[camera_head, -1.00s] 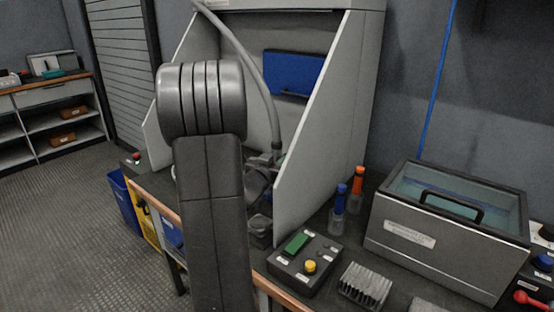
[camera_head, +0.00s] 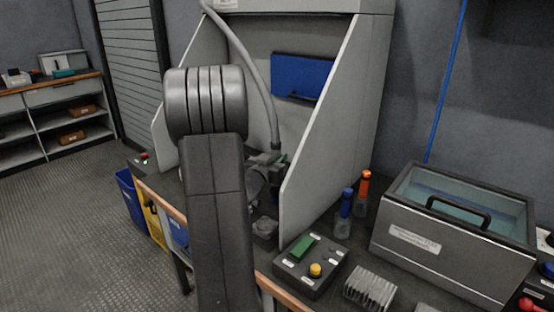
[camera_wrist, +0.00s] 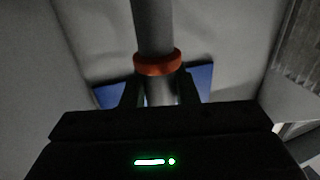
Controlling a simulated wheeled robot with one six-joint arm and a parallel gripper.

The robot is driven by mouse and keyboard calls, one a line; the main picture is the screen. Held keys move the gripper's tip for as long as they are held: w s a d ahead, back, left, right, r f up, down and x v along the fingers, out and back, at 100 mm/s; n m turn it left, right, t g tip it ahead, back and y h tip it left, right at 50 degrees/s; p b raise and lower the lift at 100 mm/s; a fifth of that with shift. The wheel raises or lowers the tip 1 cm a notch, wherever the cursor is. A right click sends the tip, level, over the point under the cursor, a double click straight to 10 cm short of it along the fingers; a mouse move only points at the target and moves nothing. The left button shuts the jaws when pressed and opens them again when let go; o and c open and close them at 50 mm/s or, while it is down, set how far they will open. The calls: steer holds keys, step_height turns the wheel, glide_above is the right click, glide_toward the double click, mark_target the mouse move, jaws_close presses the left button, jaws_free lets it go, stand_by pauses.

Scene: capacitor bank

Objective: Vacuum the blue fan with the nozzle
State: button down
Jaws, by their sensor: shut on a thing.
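My gripper (camera_wrist: 158,92) is shut on the grey nozzle (camera_wrist: 160,88), which has an orange ring where the grey hose (camera_wrist: 152,25) joins it. In the head view, the hose (camera_head: 262,80) hangs down from the top of the booth to my gripper (camera_head: 268,160), which is inside the booth and partly behind my arm. I cannot make out a blue fan for certain. Blue patches (camera_wrist: 200,80) show behind the nozzle in the wrist view, but I cannot tell what they belong to. The nozzle's tip is hidden.
The booth's right side wall (camera_head: 335,130) stands close to my gripper. A blue panel (camera_head: 302,76) is on its back wall. A control box (camera_head: 309,265), a finned metal block (camera_head: 369,288), two bottles (camera_head: 344,213) and a metal bath (camera_head: 420,240) stand right of the booth.

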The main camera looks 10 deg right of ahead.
mark_target(276, 141)
steer(key=shift+r, duration=0.15)
step_height(276, 141, up, 7)
steer(key=p, duration=0.6)
stand_by(0.6)
